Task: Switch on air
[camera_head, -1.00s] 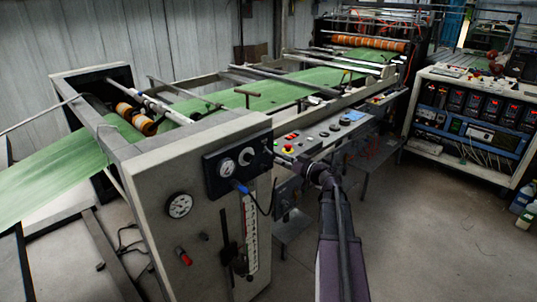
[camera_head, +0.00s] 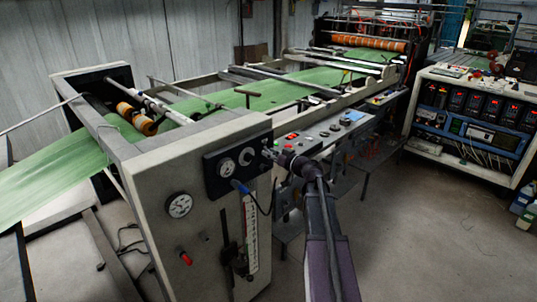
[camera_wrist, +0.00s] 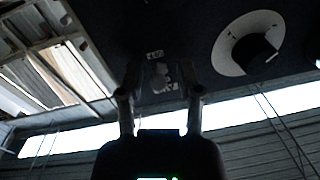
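A dark control panel (camera_head: 214,186) sits on the pale end face of the machine, with a round gauge (camera_head: 227,167) and a small white dial (camera_head: 246,158). My gripper (camera_head: 268,154) is at the panel's right end and hides what is there. In the wrist view my gripper (camera_wrist: 160,95) is open, with its two fingers apart on either side of a small light switch or lever (camera_wrist: 161,74) on the dark panel. A small label (camera_wrist: 155,54) shows beside it. I cannot tell whether the fingers touch the switch or which way it is set.
A white dial with a black knob (camera_wrist: 248,43) is on the same panel. A second gauge (camera_head: 179,205) and a red knob (camera_head: 186,258) are lower on the end face. A button console (camera_head: 325,137) runs behind my arm. An instrument cabinet (camera_head: 465,140) stands right, beyond clear floor.

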